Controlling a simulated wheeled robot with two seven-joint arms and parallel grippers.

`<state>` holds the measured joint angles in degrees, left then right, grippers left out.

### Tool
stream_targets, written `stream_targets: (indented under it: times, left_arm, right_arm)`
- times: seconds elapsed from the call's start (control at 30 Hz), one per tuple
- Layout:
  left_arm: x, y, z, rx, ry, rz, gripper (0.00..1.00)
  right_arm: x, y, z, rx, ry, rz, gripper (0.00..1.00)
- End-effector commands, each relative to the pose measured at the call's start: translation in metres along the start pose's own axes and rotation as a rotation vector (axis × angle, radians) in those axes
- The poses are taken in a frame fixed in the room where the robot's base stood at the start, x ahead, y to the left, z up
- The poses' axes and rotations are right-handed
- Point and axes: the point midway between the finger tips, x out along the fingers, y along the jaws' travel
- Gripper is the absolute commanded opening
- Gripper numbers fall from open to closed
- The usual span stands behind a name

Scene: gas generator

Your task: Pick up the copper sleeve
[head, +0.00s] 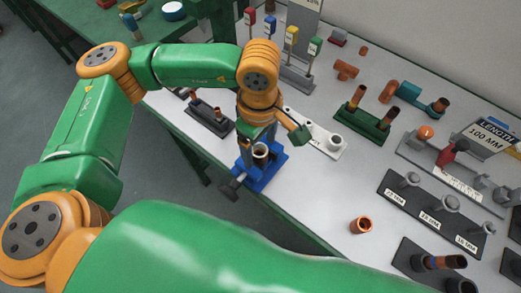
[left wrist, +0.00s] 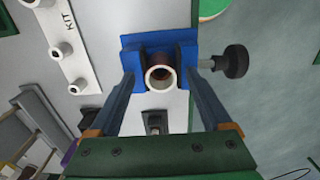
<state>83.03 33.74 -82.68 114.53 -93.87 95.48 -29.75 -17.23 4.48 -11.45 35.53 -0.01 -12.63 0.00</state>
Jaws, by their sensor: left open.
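My left gripper (head: 258,140) is above the blue vise (head: 268,172) near the table's front edge. Its open fingers also show in the left wrist view (left wrist: 163,95), spread on either side of a short tube. The tube (head: 261,151) stands upright in the vise, with a pale rim and a brownish inside; it shows end-on in the left wrist view (left wrist: 160,79). No finger clearly touches it. A separate short copper sleeve (head: 361,225) stands alone on the table, right of the vise. My right gripper is not in view.
A white kit plate with pegs (head: 325,142) lies beside the vise. A dark rack with copper-topped pieces (head: 208,115) stands left of it. A green block with upright tubes (head: 364,122) and a dark labelled peg plate (head: 436,210) are to the right. The vise's dark knob (head: 230,190) overhangs the front edge.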

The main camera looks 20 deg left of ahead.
Motion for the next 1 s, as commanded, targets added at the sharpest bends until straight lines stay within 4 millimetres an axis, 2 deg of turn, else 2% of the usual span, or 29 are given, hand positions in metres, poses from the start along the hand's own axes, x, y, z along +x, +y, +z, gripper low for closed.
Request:
stream_targets:
  times: [0.07,0.3,0.37,0.57,0.67,0.9,1.0]
  left_arm:
    - [0.000,0.000,0.000,0.000,0.000,0.000,0.80]
    - [0.000,0.000,0.000,0.000,0.000,0.000,0.15]
    - [0.000,0.000,0.000,0.000,0.000,0.000,0.00]
    - [-0.001,0.000,0.000,0.000,0.000,0.000,0.00]
    - [-0.008,0.001,0.000,-0.001,0.000,0.002,0.00]
    - [-0.070,0.001,0.000,0.000,0.001,0.006,0.00]
    - [-0.089,0.001,0.000,-0.002,0.000,0.003,0.00]
  right_arm:
    - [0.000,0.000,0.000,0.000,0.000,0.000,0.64]
    - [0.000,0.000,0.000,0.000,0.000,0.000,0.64]
    - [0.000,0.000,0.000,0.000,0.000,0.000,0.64]
    - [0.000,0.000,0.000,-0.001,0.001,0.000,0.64]
    - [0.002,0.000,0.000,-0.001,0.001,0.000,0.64]
    - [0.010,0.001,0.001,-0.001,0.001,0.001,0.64]
    - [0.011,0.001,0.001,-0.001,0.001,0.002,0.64]
